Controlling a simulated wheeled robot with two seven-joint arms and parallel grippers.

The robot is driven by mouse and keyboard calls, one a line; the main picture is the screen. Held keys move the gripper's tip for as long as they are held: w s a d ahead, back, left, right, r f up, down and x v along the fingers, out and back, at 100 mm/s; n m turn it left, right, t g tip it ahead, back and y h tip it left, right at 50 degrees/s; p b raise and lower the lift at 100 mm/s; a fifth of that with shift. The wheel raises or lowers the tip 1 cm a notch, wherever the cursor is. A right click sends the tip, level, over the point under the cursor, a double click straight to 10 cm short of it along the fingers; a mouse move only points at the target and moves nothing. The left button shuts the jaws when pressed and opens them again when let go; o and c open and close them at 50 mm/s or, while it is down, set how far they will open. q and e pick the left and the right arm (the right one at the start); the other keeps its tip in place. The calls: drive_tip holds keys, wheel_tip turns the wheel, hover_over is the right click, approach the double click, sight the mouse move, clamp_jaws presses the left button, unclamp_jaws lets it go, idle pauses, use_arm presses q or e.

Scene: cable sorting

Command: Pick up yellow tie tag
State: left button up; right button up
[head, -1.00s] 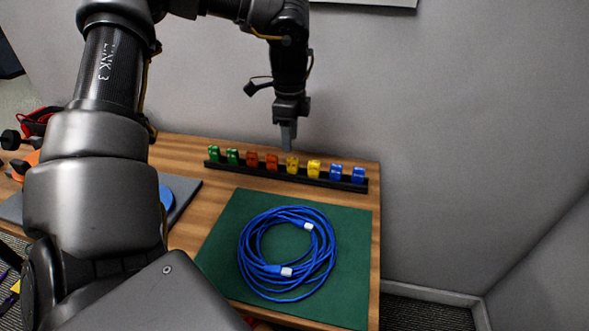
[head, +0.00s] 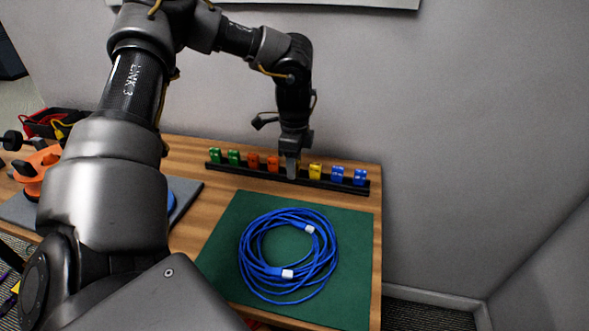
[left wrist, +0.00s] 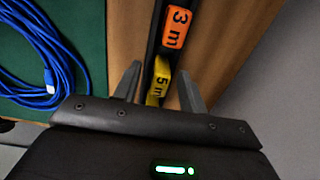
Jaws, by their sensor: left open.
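My left gripper (head: 292,170) is down at the black rail on the table. In the left wrist view its two fingers (left wrist: 160,85) are open, one on each side of a yellow tie tag (left wrist: 159,80) marked "5 m". The tag is partly hidden by the gripper body in that view, and the gripper covers its place in the head view. A second yellow tag (head: 315,171) stands just right of the gripper in the rail. My right gripper is not in view.
The rail (head: 222,168) also holds green (head: 234,157), orange (head: 272,163) and blue tags (head: 338,174). An orange "3 m" tag (left wrist: 176,27) is beside the yellow one. A coiled blue cable (head: 330,258) lies on the green mat (head: 225,240). A wall stands behind the table.

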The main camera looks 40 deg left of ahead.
use_arm(q)
clamp_jaws()
